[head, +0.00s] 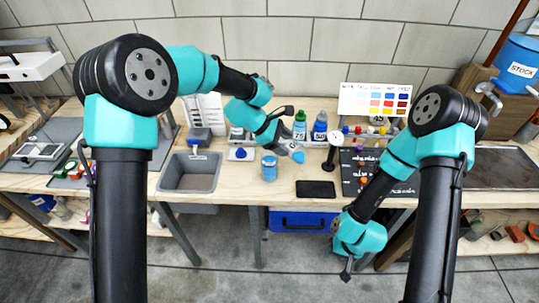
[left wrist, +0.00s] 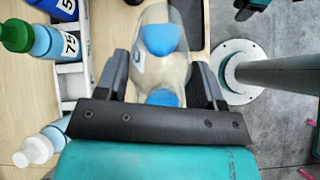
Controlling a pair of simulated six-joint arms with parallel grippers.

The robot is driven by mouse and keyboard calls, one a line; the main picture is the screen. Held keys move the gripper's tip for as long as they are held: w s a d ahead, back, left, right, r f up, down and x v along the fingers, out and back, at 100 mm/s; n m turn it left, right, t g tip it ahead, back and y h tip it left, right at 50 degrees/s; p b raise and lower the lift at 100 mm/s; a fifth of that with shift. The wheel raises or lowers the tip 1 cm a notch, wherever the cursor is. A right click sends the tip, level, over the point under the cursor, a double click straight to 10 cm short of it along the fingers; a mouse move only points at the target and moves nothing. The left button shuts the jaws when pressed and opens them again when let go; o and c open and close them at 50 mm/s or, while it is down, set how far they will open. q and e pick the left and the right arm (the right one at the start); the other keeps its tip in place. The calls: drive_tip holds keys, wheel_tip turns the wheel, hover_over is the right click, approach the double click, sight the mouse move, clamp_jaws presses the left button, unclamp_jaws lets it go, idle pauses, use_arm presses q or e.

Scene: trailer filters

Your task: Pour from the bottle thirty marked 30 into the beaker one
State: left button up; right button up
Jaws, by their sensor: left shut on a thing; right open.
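My left gripper (head: 289,147) is shut on a clear vessel with blue in it, apparently the bottle thirty; its mark is not legible. In the left wrist view the bottle thirty (left wrist: 180,72) sits between the two fingers (left wrist: 160,85), with blue at its upper and lower parts. In the head view the blue part of the bottle thirty (head: 298,157) hangs just above the table and looks tilted. A blue-filled cylinder, apparently the beaker one (head: 269,168), stands upright on the table just left of it, apart from it. My right gripper (head: 347,268) is open, low in front of the table.
A green-capped bottle marked 75 (head: 299,125) and a blue bottle (head: 320,126) stand behind my left gripper. A white-capped bottle (left wrist: 42,146) shows in the left wrist view. A grey bin (head: 190,172) is at left, a black pad (head: 316,189) at the front edge.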

sight(301, 146)
use_arm(q)
drive_tip(key=shift+d+f+y, duration=0.2)
drive_tip(key=shift+d+y, duration=0.05)
drive_tip(key=shift+y, duration=0.65)
drive_tip(key=shift+s+d+f+y, duration=0.1)
drive_tip(key=shift+d+f+y, duration=0.6)
drive_tip(key=shift+f+y, duration=0.25)
drive_tip(key=shift+d+f+y, duration=0.65)
drive_tip(key=shift+f+y, duration=0.1)
drive_tip(key=shift+f, duration=0.25)
drive_tip(key=shift+d+f+y, duration=0.2)
drive_tip(key=shift+d+y, duration=0.45)
drive_tip(key=shift+y, duration=0.25)
drive_tip(key=shift+d+f+y, duration=0.15)
drive_tip(key=shift+d+y, duration=0.45)
drive_tip(key=shift+y, duration=0.3)
drive_tip(key=shift+d, duration=0.1)
drive_tip(key=shift+t+y, duration=0.3)
drive_tip(key=shift+r, duration=0.1)
drive_tip(key=shift+r, duration=2.35)
